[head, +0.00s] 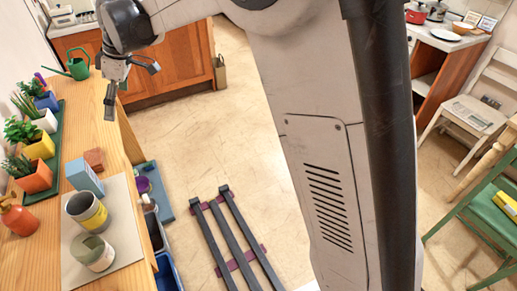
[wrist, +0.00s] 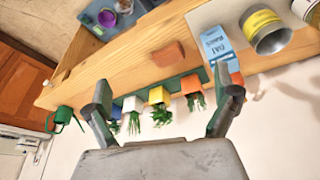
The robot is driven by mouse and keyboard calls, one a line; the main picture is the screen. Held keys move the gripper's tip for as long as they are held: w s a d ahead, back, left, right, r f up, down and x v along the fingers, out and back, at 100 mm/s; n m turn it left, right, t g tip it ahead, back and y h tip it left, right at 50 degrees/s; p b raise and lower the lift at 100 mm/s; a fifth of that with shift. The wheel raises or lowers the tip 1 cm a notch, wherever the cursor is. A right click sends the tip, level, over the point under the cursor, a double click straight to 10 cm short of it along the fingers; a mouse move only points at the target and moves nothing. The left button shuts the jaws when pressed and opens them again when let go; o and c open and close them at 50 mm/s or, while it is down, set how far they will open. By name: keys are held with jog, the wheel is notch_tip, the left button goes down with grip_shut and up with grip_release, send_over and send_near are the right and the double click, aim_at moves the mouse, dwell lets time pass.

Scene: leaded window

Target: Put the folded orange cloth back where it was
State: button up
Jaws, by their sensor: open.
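A small orange-brown block shape (head: 94,158), which looks like the folded orange cloth, lies on the wooden table (head: 84,107) near its right edge. It also shows in the wrist view (wrist: 168,54), on bare wood, apart from the fingers. My gripper (head: 109,103) is above the far part of the table, beyond the cloth. In the wrist view my gripper (wrist: 167,95) has its fingers wide apart with nothing held between them.
Several potted plants stand on a green mat (head: 58,150) along the left. A blue and white box (head: 85,178) is just in front of the cloth; tins stand on a pale mat (head: 125,220). A green watering can (head: 78,67) is at the far end.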

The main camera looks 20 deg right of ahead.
jog(key=s+d+r+m+t+h, duration=0.1)
jog(key=s+d+r+m+t, duration=0.2)
jog(key=s+d, duration=0.55)
jog(key=s+d+r+m+h, duration=0.1)
jog(key=s+d+r+m, duration=0.3)
jog(key=s+d, duration=0.5)
jog(key=s+d+f+m+t+h, duration=0.1)
jog(key=s+d+f+m, duration=0.2)
jog(key=s+d, duration=0.3)
jog(key=s+d+f+m+t+h, duration=0.1)
jog(key=s+d+f+m, duration=0.3)
jog(key=s, duration=0.6)
jog(key=shift+s+d+f+m+t, duration=0.25)
jog(key=shift+s+d+m+t, duration=0.1)
jog(key=shift+d, duration=0.9)
